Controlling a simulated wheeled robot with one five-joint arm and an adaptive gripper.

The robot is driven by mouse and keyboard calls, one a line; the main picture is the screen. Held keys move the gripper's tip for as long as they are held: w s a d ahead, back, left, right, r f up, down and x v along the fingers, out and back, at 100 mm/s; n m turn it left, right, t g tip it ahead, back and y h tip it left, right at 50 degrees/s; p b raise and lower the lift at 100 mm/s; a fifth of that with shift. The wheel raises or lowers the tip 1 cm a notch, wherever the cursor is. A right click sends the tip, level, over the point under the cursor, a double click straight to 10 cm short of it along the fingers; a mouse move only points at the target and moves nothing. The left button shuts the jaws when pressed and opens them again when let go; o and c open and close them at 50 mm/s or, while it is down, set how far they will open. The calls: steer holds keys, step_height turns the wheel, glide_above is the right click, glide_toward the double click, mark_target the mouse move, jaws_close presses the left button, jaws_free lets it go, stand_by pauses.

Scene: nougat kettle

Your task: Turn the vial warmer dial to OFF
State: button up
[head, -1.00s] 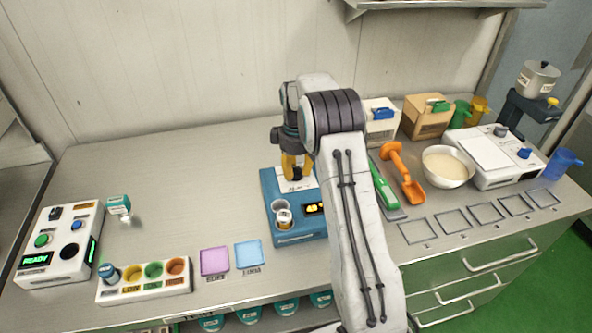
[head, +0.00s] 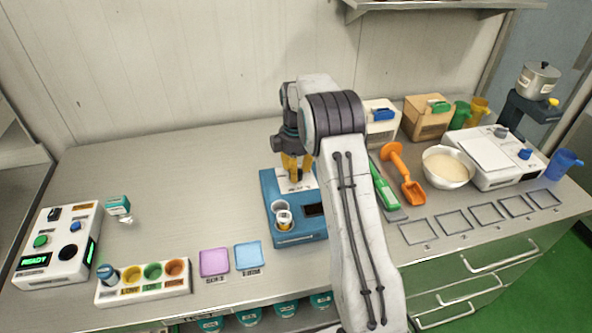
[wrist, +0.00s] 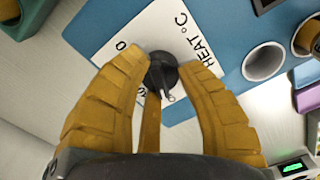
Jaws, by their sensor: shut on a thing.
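The vial warmer (head: 300,233) is a blue box with a white dial plate on its far part; it also shows in the wrist view (wrist: 225,25). Its black dial (wrist: 162,72) sits on the plate marked "HEAT °C", with a pointer toward the bottom of the wrist view. My gripper (head: 295,172), with yellow fingers, is over the dial and shut on it; its fingers flank the dial in the wrist view (wrist: 163,75). The warmer's display (head: 314,210) is dark. A vial (head: 284,219) stands in the front well. The OFF mark is hidden or unreadable.
My arm covers the warmer's right side. A green-handled tool (head: 385,185) and an orange scoop (head: 405,172) lie to the right. Pink (head: 214,262) and blue (head: 249,255) pads lie front left.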

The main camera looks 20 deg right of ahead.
steer(key=shift+s+f, duration=0.15)
steer(key=shift+f, duration=0.05)
steer(key=o, duration=1.2)
steer(key=shift+r, duration=0.15)
steer(key=shift+o, duration=0.2)
steer(key=r, duration=1)
steer(key=shift+w+r, duration=0.15)
steer(key=shift+w, duration=0.05)
steer(key=shift+r, duration=0.85)
